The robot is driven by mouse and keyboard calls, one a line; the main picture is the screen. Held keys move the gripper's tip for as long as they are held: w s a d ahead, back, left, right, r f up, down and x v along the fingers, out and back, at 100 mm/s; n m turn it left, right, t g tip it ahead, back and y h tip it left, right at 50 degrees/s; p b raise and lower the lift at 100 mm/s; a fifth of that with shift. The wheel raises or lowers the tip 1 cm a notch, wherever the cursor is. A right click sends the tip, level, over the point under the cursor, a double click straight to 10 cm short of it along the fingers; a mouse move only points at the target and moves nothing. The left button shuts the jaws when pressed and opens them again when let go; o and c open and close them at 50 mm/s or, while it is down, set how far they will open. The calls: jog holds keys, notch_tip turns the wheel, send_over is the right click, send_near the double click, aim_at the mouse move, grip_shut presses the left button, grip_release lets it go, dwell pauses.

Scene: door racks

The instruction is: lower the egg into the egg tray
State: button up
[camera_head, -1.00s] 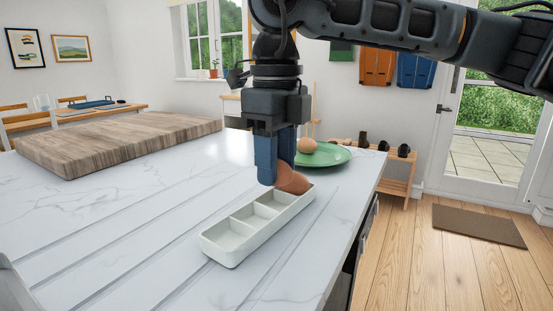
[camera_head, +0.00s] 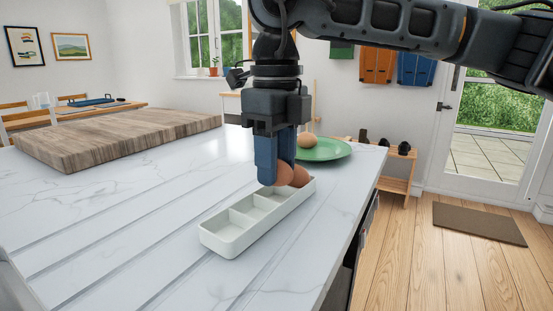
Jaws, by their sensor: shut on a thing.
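The white egg tray (camera_head: 232,244) lies lengthwise on the marble counter, its near compartments empty. My gripper (camera_head: 276,174) points straight down over the tray's far end, its blue fingers shut on a brown egg (camera_head: 284,173). The fingers hide part of this egg, and I cannot tell whether it touches the tray floor. A second brown egg (camera_head: 301,176) shows just to its right, at the tray's far end. Another egg (camera_head: 307,140) rests on a green plate (camera_head: 330,151) behind.
A thick wooden board (camera_head: 120,139) lies on the counter at the left. The counter (camera_head: 130,220) left of the tray is clear. The counter's right edge (camera_head: 350,235) runs close beside the tray, with wooden floor beyond.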

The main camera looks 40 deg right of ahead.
jog(key=shift+f+b, duration=0.9)
jog(key=shift+f, duration=0.2)
dwell(0.5)
jog(key=o, duration=0.8)
jog(key=shift+c, duration=0.2)
jog(key=shift+r+p, duration=0.7)
jog(key=shift+r, duration=3.2)
